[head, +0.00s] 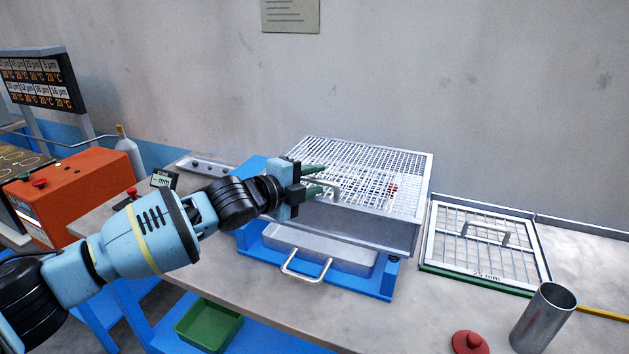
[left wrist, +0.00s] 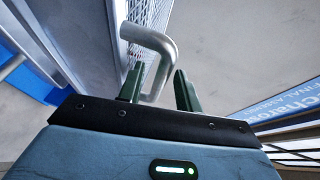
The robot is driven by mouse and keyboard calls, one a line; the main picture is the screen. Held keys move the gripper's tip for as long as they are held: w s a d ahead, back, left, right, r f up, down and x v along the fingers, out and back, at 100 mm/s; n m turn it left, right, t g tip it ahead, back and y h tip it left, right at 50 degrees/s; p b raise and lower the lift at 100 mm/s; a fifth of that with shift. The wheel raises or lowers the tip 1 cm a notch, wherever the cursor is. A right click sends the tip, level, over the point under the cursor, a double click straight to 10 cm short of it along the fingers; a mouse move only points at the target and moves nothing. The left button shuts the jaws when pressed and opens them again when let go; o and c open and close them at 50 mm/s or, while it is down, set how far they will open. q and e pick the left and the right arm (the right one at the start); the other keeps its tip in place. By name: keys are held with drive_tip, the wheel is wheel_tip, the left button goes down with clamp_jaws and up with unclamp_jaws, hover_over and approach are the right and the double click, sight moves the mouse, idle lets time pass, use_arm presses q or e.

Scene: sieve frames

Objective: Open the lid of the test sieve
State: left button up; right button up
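The test sieve (head: 375,228) is a grey metal box on a blue base at the middle of the bench. Its mesh lid (head: 400,165) lies flat on top, looking closed, with a bent metal handle (head: 336,190) near the front left. My left gripper (head: 322,180) is at that handle, coming in from the left. In the left wrist view its two green fingers (left wrist: 160,88) are apart, with the handle (left wrist: 163,48) passing between them. A gap shows between the handle and the right finger. My right gripper is in no view.
A drawer with a handle (head: 305,266) is at the front of the blue base. To the right lie a spare sieve frame (head: 485,245), a metal cup (head: 543,318) and a red knob (head: 468,343). An orange box (head: 80,190) stands at left.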

use_arm(q)
drive_tip(key=shift+w+d, duration=0.2)
drive_tip(key=shift+c, duration=0.4)
clamp_jaws()
